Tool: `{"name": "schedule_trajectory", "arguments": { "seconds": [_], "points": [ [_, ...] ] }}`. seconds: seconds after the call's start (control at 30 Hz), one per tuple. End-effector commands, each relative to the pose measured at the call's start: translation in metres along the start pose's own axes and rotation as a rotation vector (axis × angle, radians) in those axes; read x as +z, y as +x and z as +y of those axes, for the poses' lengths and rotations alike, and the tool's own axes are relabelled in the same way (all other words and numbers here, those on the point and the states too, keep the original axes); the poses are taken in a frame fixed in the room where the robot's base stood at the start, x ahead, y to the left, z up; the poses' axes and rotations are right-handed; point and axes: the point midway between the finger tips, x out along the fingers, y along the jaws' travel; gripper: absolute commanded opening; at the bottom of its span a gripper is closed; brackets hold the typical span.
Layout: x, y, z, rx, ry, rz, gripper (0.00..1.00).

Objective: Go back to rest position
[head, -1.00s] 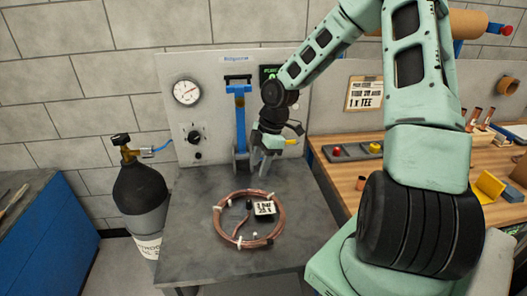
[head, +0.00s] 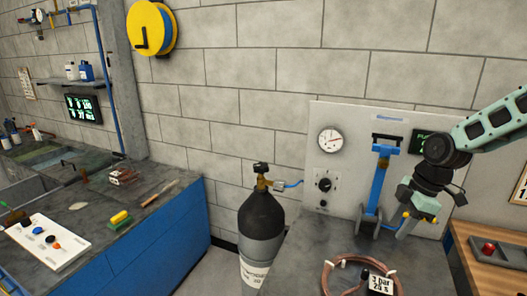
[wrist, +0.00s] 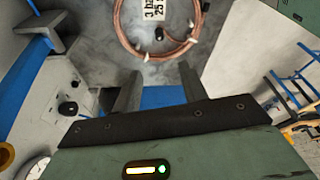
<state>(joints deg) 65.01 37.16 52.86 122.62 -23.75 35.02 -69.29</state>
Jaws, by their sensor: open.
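My gripper (head: 403,228) hangs at the right of the head view, in front of the test panel and just right of the blue lever stand (head: 376,190). In the wrist view its two fingers (wrist: 160,90) are apart with nothing held between them. The copper tube coil (head: 330,278) lies on the grey bench below it, cut off by the bottom edge of the head view. The coil also shows in the wrist view (wrist: 121,30), beyond the fingertips, with a "3 bar 25 s" tag (head: 380,283) on it.
A dark gas cylinder (head: 262,215) stands left of the bench. The panel (head: 345,125) carries a gauge (head: 330,140) and a knob. A wooden bench (head: 490,270) lies at right.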

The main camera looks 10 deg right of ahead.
Motion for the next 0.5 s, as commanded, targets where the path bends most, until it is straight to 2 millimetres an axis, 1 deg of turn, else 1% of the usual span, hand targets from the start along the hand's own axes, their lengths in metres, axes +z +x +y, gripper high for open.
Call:
{"name": "schedule_trajectory", "arguments": {
  "seconds": [0.07,0.17,0.27,0.3,0.37,0.5],
  "points": [
    [-0.012,0.004,-0.006,-0.014,0.001,-0.014,0.43],
    [-0.037,0.013,-0.021,-0.041,0.02,-0.049,0.43],
    [-0.069,0.023,-0.045,-0.068,0.058,-0.101,0.43],
    [-0.082,0.026,-0.056,-0.075,0.077,-0.123,0.43],
    [-0.099,0.03,-0.073,-0.079,0.108,-0.154,0.43],
    [-0.133,0.036,-0.114,-0.07,0.182,-0.216,0.43]
  ]
}}
